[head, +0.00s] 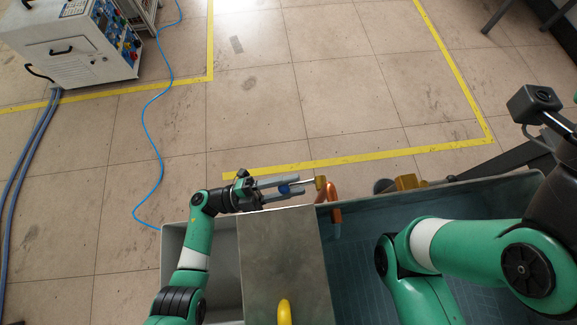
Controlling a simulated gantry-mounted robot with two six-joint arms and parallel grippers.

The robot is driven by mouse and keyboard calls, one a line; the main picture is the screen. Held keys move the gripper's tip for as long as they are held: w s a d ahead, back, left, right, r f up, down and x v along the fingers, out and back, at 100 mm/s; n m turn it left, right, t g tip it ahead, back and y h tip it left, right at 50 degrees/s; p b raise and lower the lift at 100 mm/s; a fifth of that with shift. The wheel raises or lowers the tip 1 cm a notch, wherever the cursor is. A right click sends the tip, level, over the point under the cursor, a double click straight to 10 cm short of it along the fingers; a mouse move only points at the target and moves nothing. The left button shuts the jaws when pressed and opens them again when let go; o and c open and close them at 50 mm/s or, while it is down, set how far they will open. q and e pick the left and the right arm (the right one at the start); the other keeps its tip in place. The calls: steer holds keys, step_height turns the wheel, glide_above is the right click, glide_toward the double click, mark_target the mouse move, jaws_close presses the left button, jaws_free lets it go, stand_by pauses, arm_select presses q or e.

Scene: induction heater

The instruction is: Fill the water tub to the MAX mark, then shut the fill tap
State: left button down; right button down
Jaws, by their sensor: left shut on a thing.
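The grey water tub (172,262) spans the bottom of the head view. Its right part has a blue-green interior (350,255) with faint grid lines; I cannot tell the water level, and no MAX mark is legible. A brass and copper tap (321,184) stands at the tub's far rim, its copper pipe (334,205) bending down over the inside. My left gripper (288,187) reaches in from the left, shut around a small blue part beside the tap, apparently its handle. The fingers partly hide it. My right arm crosses the tub's right side; its gripper is not visible.
A grey metal plate (282,250) with a yellow piece (284,311) covers the tub's middle. A brass fitting (408,182) sits behind the rim. A white cabinet (75,45) stands top left; a blue hose (147,125) crosses the floor. The yellow-taped floor is clear.

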arm_select(q)
steer(key=shift+f+h, duration=0.15)
steer(key=shift+h, duration=0.25)
steer(key=c, duration=0.5)
jaws_free()
steer(key=shift+c, duration=0.2)
steer(key=v, duration=0.7)
steer(key=shift+a, duration=0.2)
steer(key=shift+f, duration=0.1)
